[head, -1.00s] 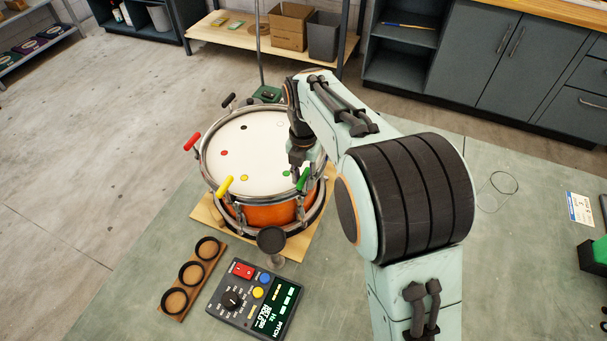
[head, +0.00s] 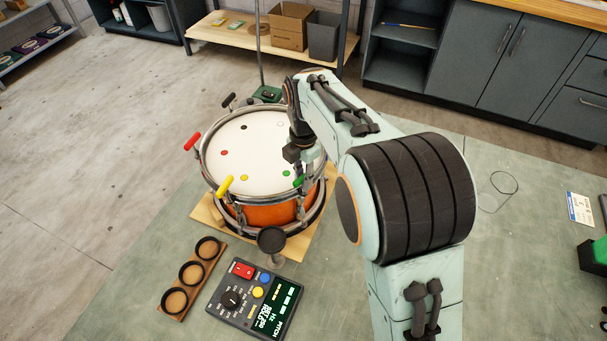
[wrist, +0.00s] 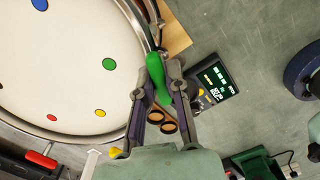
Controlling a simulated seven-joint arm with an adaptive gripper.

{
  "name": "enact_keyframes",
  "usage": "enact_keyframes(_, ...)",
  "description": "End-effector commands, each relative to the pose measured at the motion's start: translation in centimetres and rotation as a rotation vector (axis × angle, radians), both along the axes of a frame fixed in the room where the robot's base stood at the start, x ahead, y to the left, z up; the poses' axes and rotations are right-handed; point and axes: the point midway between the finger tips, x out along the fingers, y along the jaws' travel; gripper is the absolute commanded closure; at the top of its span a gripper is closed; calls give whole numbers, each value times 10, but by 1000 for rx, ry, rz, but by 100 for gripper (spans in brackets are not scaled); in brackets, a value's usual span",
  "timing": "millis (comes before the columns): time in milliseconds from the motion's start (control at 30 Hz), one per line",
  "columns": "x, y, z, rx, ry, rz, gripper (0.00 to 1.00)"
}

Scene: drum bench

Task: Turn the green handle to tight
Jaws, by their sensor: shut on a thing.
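The green handle (head: 299,182) stands at the near right rim of the orange drum (head: 270,213), close to the green dot on the white drum head. In the wrist view the green handle (wrist: 156,75) lies between the two fingers of my gripper (wrist: 158,85), and the fingers are shut on it. In the head view my gripper (head: 304,171) is over the near right rim, partly hidden by my arm. The drum head (wrist: 65,65) with its coloured dots fills the left of the wrist view.
A yellow handle (head: 225,185) and a red handle (head: 192,142) stick out from the rim. A pitch meter (head: 250,300) with a lit screen and a wooden holder with black rings (head: 192,275) are in front of the drum.

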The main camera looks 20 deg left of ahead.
Motion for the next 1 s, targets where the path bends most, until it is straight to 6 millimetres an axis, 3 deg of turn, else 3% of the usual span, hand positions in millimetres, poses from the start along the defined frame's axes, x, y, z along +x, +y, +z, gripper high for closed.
enact_keyframes(1000, 0, 0, 0, 1, 0, -966, 100)
